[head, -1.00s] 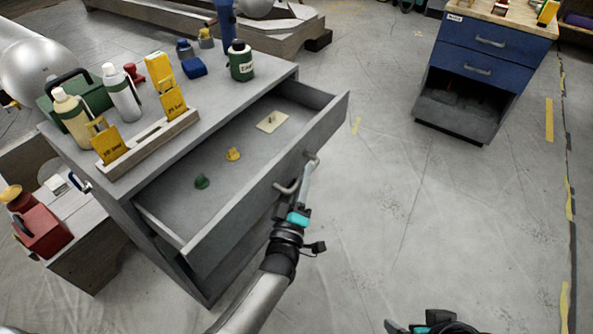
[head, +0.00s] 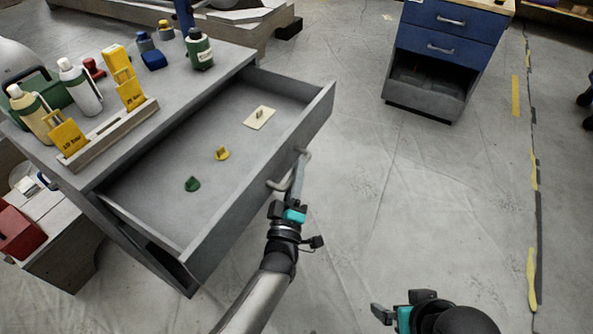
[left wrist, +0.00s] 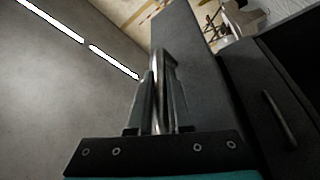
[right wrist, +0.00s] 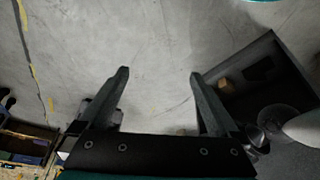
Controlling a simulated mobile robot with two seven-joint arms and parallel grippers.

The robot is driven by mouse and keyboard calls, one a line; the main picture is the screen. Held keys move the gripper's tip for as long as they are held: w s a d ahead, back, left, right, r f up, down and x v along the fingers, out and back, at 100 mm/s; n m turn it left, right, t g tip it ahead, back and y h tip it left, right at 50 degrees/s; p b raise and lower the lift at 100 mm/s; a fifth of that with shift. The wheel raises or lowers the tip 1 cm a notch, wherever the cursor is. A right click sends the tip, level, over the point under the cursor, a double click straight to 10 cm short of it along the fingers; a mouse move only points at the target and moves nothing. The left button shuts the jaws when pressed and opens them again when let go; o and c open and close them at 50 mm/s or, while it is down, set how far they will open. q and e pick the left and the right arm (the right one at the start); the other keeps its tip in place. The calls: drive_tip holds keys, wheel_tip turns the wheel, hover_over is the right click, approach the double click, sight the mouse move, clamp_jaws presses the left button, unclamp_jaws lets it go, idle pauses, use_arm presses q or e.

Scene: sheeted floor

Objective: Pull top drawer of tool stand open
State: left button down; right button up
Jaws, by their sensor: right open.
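The grey tool stand (head: 84,184) is at the left of the head view. Its top drawer (head: 232,216) is pulled well out. Inside lie a green piece (head: 192,184), a yellow piece (head: 222,153) and a pale plate with a knob (head: 259,117). My left gripper (head: 294,180) is at the metal handle (head: 273,186) on the drawer front. In the left wrist view its fingers close around the handle bar (left wrist: 158,65). My right gripper (head: 380,312) is at the bottom of the head view, away from the drawer; its fingers stand apart and empty in the right wrist view (right wrist: 159,76).
Bottles (head: 80,88) and yellow blocks (head: 122,75) stand on the tool stand's top. A red case (head: 18,230) is at the left edge. A blue drawer cabinet (head: 447,48) stands at the back right. The floor between stand and cabinet is clear.

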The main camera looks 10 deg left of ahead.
use_arm(q)
drive_tip(key=c, duration=0.8)
unclamp_jaws()
drive_tip(key=shift+c, duration=0.2)
use_arm(e)
drive_tip(key=shift+r, duration=0.15)
use_arm(q)
drive_tip(key=shift+s, duration=0.15)
drive_tip(key=shift+s+f, duration=0.1)
drive_tip(key=shift+s, duration=0.2)
drive_tip(key=p+v, duration=0.3)
drive_tip(key=v, duration=1.1)
drive_tip(key=shift+s, duration=0.2)
use_arm(e)
wheel_tip(320, 180, down, 6)
drive_tip(key=g, duration=0.1)
drive_tip(key=shift+s+f, duration=0.2)
drive_tip(key=shift+s, duration=0.15)
use_arm(q)
drive_tip(key=shift+f, duration=0.15)
use_arm(e)
drive_tip(key=shift+d, duration=0.1)
